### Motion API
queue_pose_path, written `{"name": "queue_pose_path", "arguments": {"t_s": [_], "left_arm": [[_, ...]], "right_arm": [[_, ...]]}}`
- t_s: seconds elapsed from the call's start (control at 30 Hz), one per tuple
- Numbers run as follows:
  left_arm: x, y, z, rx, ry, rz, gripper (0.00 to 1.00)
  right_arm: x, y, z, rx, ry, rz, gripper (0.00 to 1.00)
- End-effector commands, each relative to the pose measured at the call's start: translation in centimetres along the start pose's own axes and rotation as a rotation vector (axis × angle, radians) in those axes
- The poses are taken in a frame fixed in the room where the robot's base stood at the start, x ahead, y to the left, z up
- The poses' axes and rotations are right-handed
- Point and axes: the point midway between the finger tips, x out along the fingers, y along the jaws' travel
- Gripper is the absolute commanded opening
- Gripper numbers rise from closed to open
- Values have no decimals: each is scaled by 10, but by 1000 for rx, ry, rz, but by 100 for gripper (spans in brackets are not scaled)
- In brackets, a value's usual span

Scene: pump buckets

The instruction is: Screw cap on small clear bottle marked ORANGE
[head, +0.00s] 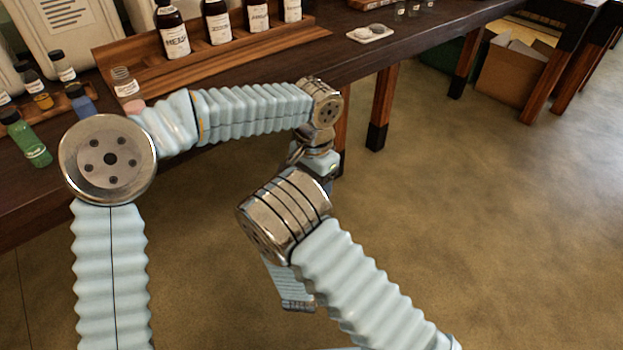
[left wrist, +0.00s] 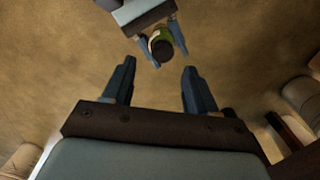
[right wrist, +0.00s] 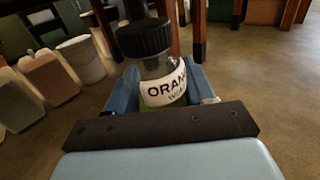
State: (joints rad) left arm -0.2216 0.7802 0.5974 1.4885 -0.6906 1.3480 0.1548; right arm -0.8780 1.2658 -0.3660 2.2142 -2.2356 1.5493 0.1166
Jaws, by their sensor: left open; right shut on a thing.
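The small clear bottle marked ORANGE (right wrist: 163,88) stands between the fingers of my right gripper (right wrist: 160,68), which is shut on it. A little green shows low in the bottle. A black ribbed cap (right wrist: 144,38) sits on its neck; I cannot tell how tight it is. In the left wrist view the cap (left wrist: 161,48) shows end-on, with the right gripper's fingers on both sides. My left gripper (left wrist: 159,66) is open and empty, facing the cap and apart from it. The head view does not show the bottle, and the gripper fingers cannot be made out there.
The dark bench (head: 230,78) runs along the back. On it stand a wooden rack (head: 150,75) of brown bottles, a green bottle (head: 28,140), a small clear bottle (head: 122,82) and a pink cap (head: 135,107). The floor (head: 480,230) at right is clear.

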Motion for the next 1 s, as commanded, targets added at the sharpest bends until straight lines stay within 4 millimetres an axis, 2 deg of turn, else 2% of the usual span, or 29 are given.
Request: {"name": "queue_pose_path", "arguments": {"t_s": [0.03,0.13,0.2,0.33,0.47,0.77,0.87,1.0], "left_arm": [[-4,-1,0,-129,7,-2,58],[-8,-3,-1,-372,17,2,58],[-10,-4,-1,-503,24,6,58],[-13,-5,-1,-657,30,11,58],[-14,-5,-1,-711,31,13,58],[-13,-5,-1,-712,31,13,58],[-8,-6,-1,-711,30,13,58],[10,-5,-2,-710,29,14,58]], "right_arm": [[0,0,0,0,-1,0,0],[0,0,0,0,-1,0,0],[0,0,0,0,-1,0,0],[0,0,0,0,-1,0,0],[0,0,0,0,-1,0,0],[0,0,0,0,-1,0,0],[0,0,0,0,-1,0,0],[0,0,0,0,-1,0,0]]}}
